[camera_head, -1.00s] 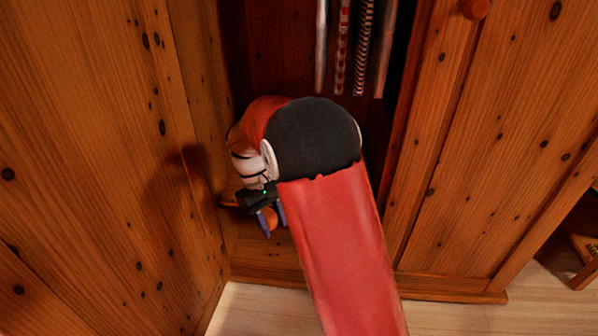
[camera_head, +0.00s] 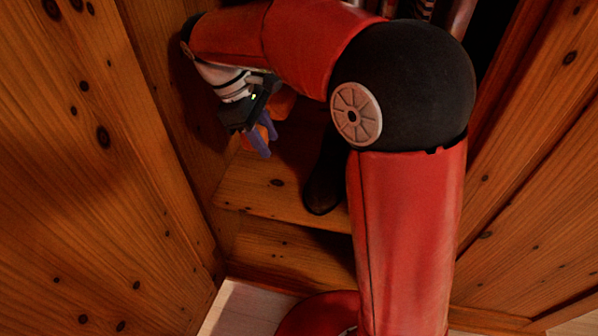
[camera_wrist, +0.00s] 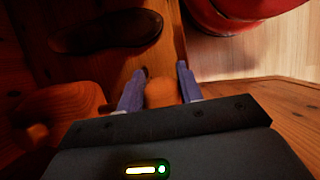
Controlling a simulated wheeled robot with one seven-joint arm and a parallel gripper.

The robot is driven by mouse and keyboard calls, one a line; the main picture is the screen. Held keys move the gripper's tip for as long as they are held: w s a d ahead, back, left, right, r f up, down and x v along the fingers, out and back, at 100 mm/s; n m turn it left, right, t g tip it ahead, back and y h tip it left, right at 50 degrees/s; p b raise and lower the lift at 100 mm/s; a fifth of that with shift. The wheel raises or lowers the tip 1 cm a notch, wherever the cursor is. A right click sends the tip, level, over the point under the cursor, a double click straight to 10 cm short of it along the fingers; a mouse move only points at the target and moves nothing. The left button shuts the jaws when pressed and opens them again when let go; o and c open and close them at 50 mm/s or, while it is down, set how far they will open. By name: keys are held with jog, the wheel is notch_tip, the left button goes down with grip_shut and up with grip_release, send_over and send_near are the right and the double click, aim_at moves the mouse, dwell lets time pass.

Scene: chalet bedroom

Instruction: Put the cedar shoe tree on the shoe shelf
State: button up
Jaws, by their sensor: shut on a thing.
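My gripper (camera_head: 264,134) is inside the wooden wardrobe, by its left wall, with its purple fingers pointing down. It is shut on the cedar shoe tree (camera_wrist: 160,93), an orange-brown rounded wooden piece seen between the fingers in the wrist view. A larger wooden part at the left of that view (camera_wrist: 58,104) looks like more of the shoe tree; the link is hidden by my gripper. The shoe shelf (camera_head: 262,194) is a low knotty board below my gripper. I cannot tell whether the shoe tree touches it.
A dark shoe (camera_head: 324,188) stands on the shelf right of my gripper, partly behind my arm; it also shows in the wrist view (camera_wrist: 108,30). The wardrobe's left panel (camera_head: 100,150) is close. Hanging clothes (camera_head: 462,14) are at the top. Bare board lies before the shoe.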

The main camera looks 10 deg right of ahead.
aim_at(278, 206)
notch_tip(278, 206, down, 19)
jog(key=b, duration=0.3)
jog(key=shift+s+r+b, duration=0.1)
jog(key=shift+b, duration=0.2)
jog(key=o, duration=1.2)
jog(key=p+v, duration=0.1)
jog(key=v, duration=0.6)
jog(key=shift+r+p, duration=0.3)
jog(key=shift+p, duration=0.05)
